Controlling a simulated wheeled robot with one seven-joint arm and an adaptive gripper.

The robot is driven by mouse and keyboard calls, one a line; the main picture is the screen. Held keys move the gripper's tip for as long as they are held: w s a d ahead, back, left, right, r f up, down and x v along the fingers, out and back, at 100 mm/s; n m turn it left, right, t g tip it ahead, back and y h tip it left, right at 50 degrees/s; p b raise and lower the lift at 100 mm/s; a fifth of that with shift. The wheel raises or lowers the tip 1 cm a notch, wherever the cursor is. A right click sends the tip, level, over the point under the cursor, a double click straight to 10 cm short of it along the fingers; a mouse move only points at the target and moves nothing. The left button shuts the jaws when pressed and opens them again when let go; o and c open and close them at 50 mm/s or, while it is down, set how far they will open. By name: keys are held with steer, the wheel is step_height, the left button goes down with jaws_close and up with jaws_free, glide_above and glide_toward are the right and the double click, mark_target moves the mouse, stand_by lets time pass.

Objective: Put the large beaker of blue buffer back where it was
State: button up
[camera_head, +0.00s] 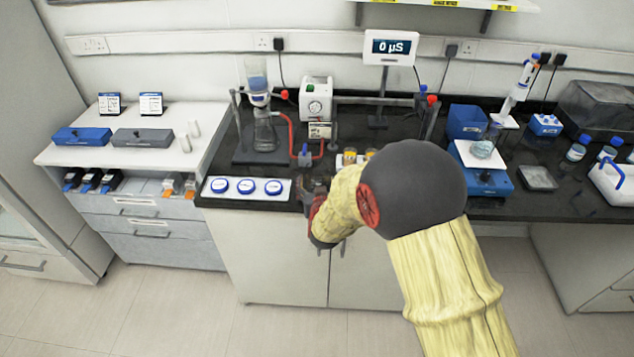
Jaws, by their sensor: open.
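I cannot make out a large beaker of blue buffer for certain. Blue liquid shows in the clear upper vessel (256,82) of the glass filter set at the back left of the bench. A small glass vessel (482,149) sits on the blue balance (484,178) at the right. My gripper (313,186) is at the front edge of the black bench, right of the white tray with blue-rimmed discs. It is open, small in the picture and partly hidden by my arm. I see nothing held in it.
The white tray (247,189) lies at the bench's front left. A red tube (293,130) and a small blue part (305,155) stand behind my gripper. Amber-topped jars (350,156) are close to my arm. A conductivity display (390,47) stands at the back. My arm hides the bench's middle front.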

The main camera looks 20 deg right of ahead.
steer(key=s+a+r+n+g+y+p, duration=0.1)
steer(key=s+a+r+g+y, duration=0.1)
steer(key=s+r, duration=0.65)
steer(key=s+a+r+g+y+p, duration=0.1)
steer(key=s+a+r, duration=0.2)
steer(key=s+r, duration=0.5)
steer(key=s+d+r+g, duration=0.2)
steer(key=s, duration=1)
steer(key=s+d+r+n+g, duration=0.1)
steer(key=s+d+r+g, duration=0.2)
steer(key=s, duration=0.8)
steer(key=shift+s+r+h, duration=0.15)
steer(key=shift+s+h, duration=0.15)
steer(key=shift+s, duration=0.05)
steer(key=shift+d, duration=0.1)
